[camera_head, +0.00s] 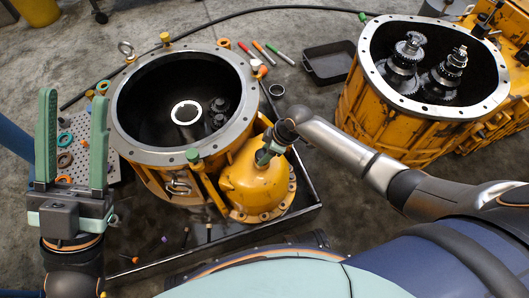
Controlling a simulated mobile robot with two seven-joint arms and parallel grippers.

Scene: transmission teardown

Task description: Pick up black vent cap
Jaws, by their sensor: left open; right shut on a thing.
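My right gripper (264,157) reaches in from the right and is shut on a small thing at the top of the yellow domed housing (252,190). The fingers mostly hide this thing; from its place it appears to be the black vent cap, but its shape cannot be made out. I cannot tell whether it still touches the dome. My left gripper (74,105) is open and empty at the left, its two green fingers pointing up the picture, apart from the housing.
The open round yellow casing (222,142) stands beside the dome in a dark tray (308,206). A perforated board (78,135) with rings lies behind my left gripper. A second casing with gears (375,120) stands at right. Markers (264,52) and a black bin (328,62) lie behind.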

